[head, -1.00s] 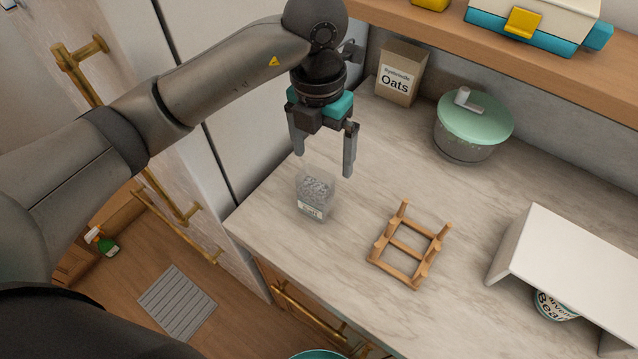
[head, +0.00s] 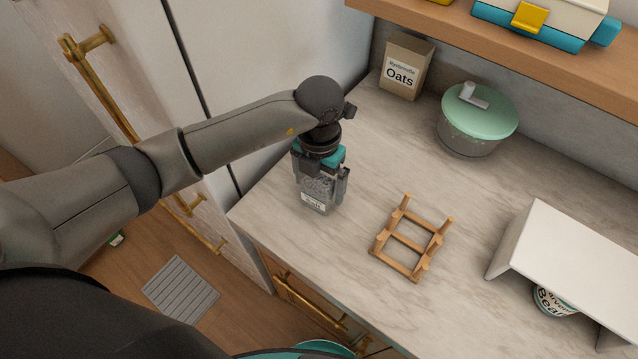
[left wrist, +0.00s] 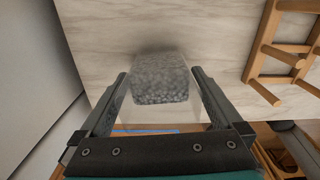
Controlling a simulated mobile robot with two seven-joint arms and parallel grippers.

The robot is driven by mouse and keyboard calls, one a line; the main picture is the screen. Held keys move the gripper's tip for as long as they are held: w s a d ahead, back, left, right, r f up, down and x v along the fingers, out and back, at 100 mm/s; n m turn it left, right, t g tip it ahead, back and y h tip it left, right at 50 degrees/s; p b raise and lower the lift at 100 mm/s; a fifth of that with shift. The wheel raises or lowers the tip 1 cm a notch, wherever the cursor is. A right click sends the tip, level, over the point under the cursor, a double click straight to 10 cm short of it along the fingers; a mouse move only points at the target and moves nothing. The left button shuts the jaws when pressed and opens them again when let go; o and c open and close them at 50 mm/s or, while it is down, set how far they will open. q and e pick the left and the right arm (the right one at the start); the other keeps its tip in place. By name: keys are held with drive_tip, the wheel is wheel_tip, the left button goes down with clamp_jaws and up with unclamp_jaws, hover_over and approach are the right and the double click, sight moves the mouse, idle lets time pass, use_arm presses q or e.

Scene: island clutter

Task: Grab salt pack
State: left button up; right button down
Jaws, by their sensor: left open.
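The salt pack (head: 315,198) is a small clear pack of grey grains with a white label. It stands upright on the marble counter near its front left edge. My left gripper (head: 322,190) is open and points down over it, with one finger on each side of the pack. In the left wrist view the salt pack (left wrist: 160,82) sits between the two open fingers (left wrist: 160,95). I cannot tell whether either finger touches it. The pack's top is partly hidden by the gripper in the head view. My right gripper is not in view.
A wooden rack (head: 411,240) stands right of the pack. An oats box (head: 406,68) and a green-lidded pot (head: 473,125) stand at the back. A white stand (head: 570,262) is at the right, with a can (head: 552,302) under it. A tall cabinet borders the left.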

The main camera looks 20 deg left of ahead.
use_arm(q)
drive_tip(key=shift+f, duration=1.25)
drive_tip(key=c, duration=1.3)
drive_tip(key=shift+c, duration=0.4)
drive_tip(key=shift+w+r, duration=0.1)
drive_tip(key=shift+r, duration=0.05)
